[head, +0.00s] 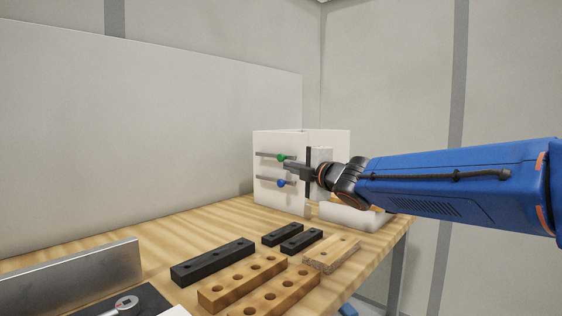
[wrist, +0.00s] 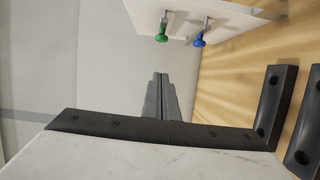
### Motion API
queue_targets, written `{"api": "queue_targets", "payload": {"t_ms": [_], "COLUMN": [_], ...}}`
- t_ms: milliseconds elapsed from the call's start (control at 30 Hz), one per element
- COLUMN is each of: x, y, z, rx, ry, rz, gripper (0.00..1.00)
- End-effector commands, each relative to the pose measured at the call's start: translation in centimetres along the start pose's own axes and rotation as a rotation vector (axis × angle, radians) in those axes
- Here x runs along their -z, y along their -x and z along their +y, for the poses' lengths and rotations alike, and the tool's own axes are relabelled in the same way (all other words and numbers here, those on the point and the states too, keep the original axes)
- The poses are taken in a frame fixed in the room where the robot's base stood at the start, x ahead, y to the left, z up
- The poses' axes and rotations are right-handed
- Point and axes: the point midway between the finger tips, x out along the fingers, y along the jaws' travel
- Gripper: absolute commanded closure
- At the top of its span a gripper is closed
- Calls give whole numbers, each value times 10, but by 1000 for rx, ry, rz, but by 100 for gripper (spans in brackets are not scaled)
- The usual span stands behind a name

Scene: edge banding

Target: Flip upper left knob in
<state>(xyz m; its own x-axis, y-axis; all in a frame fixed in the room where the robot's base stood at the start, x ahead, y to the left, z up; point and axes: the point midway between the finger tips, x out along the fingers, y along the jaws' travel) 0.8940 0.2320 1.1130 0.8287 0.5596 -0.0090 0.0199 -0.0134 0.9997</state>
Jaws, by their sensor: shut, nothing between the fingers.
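A white box-like fixture (head: 268,139) stands on the table with two horizontal slots in its face. A green knob (head: 281,157) sits in the upper slot and a blue knob (head: 281,183) in the lower one. My gripper (head: 287,166) is shut and empty, its tips in front of the face, level between the knobs and nearer the green one. The wrist view shows the closed fingertips (wrist: 161,76) apart from the green knob (wrist: 161,36) and the blue knob (wrist: 198,41), which stick out on short stems. Contact cannot be told from the head view.
Black drilled bars (head: 212,262) and wooden drilled blocks (head: 243,283) lie on the wooden table in front of the fixture. A metal plate (head: 75,277) stands at the front left. A large white panel (head: 150,120) rises behind. The table left of the fixture is clear.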

Motion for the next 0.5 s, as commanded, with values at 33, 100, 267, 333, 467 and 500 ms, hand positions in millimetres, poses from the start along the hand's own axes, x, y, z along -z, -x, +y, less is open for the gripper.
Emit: {"api": "queue_targets", "payload": {"t_ms": [33, 100, 267, 333, 467, 500], "x": [3, 5, 5, 5, 4, 4], "y": [-3, -4, -4, -4, -6, -9], "z": [2, 3, 2, 2, 2, 2], "rx": [-5, -8, -8, -7, -7, -6], "ry": [10, 17, 16, 16, 15, 15], "rz": [10, 17, 16, 15, 15, 15], "gripper": [100, 100, 100, 100, 100, 100]}}
